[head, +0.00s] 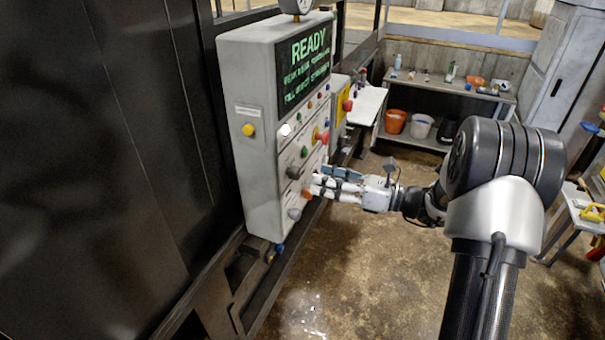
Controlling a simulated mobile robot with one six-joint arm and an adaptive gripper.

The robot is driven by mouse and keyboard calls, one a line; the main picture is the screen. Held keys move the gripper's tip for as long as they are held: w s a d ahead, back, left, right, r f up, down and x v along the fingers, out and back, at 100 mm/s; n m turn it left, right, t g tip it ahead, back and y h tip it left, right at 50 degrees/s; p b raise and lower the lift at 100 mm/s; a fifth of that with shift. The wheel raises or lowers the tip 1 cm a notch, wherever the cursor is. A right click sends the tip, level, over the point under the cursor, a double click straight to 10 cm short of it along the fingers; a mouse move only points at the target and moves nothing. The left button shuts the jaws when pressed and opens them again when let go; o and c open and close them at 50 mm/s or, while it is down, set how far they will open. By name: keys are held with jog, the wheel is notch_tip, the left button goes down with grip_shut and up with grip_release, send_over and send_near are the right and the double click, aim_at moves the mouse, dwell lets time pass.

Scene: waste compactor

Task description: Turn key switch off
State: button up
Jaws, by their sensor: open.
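A grey control box (258,190) stands at the centre left, its front face turned to the right. Its screen (305,62) reads READY in green. Buttons and knobs run down the face, with a red button (322,137), a dark knob (293,172) and a grey knob (294,214). I cannot tell which of them is the key switch. My gripper (316,186) is open at the lower part of the face, its fingers pointing left next to an orange-red button (306,194). Whether the fingers touch the panel is unclear. They hide part of the face.
A dark metal wall (90,150) fills the left. A yellow box with a red button (346,105) is behind the control box. A shelf with bottles (450,85) and buckets (395,122) stands at the back. The floor (350,270) below my arm is clear.

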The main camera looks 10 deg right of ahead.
aim_at(293, 173)
jog(key=x, duration=0.6)
jog(key=shift+w+a, duration=0.1)
jog(key=shift+w, duration=0.05)
jog(key=shift+c, duration=0.2)
jog(key=c, duration=1)
